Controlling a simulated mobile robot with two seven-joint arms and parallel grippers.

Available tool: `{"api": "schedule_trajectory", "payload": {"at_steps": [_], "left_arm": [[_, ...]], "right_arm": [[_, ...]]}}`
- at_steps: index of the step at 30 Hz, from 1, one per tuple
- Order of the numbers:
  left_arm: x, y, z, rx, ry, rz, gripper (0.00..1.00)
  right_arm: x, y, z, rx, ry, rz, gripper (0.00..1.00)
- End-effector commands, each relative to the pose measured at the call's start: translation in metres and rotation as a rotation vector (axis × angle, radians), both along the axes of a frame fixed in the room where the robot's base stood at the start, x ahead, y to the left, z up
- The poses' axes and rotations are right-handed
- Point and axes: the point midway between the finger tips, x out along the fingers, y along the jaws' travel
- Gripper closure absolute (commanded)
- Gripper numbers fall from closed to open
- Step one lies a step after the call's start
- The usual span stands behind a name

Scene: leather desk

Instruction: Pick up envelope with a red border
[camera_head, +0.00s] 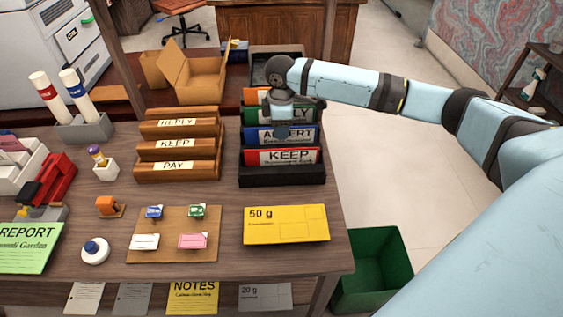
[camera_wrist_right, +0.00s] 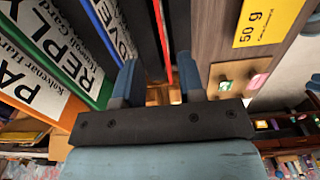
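I cannot make out an envelope with a red border in either view. My right gripper (camera_wrist_right: 160,82) is open, with its two blue fingers apart. In the head view the right gripper (camera_head: 281,130) hangs over the rack of lettered files, in front of the green file and the blue file (camera_head: 261,136). The red file marked KEEP (camera_head: 283,156) stands nearest the front of the rack. My left gripper is not in view.
The black file rack (camera_head: 282,176) stands near the desk's right side. A wooden sorter (camera_head: 178,172) is left of it. A yellow 50 g card (camera_head: 286,225) lies in front. A cork board (camera_head: 175,252) holds small stamps. A green bin (camera_head: 372,270) stands on the floor.

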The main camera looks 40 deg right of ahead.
Motion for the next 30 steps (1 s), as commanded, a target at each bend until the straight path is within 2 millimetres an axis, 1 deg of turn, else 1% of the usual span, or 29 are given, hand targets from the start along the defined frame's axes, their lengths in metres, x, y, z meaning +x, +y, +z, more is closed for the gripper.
{"api": "schedule_trajectory", "payload": {"at_steps": [1,3,8,10,15,18,21,27,29,30], "left_arm": [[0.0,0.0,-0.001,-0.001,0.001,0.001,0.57],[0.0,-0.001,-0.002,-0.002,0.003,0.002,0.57],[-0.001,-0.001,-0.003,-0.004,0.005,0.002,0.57],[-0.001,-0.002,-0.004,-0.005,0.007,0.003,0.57],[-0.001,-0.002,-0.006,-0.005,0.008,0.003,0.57],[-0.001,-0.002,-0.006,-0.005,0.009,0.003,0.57],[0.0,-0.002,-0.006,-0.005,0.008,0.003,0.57],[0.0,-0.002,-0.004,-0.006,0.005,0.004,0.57],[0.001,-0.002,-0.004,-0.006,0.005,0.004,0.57],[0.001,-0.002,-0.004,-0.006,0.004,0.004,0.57]], "right_arm": [[0.0,0.001,-0.009,0.001,0.002,0.0,0.64],[0.0,0.001,-0.017,0.0,0.001,0.0,0.64],[0.0,0.0,-0.027,0.0,-0.001,0.0,0.64],[-0.001,0.0,-0.034,-0.001,0.001,0.0,0.64],[-0.004,-0.001,-0.061,0.001,0.001,0.0,0.64],[-0.004,0.0,-0.071,0.001,-0.001,0.001,0.64],[-0.004,-0.001,-0.076,0.0,-0.001,0.001,0.64],[-0.004,-0.001,-0.076,0.0,-0.001,0.001,0.64],[-0.003,-0.001,-0.076,0.0,-0.001,0.001,0.78],[-0.003,-0.001,-0.076,0.0,-0.001,0.001,0.87]]}}
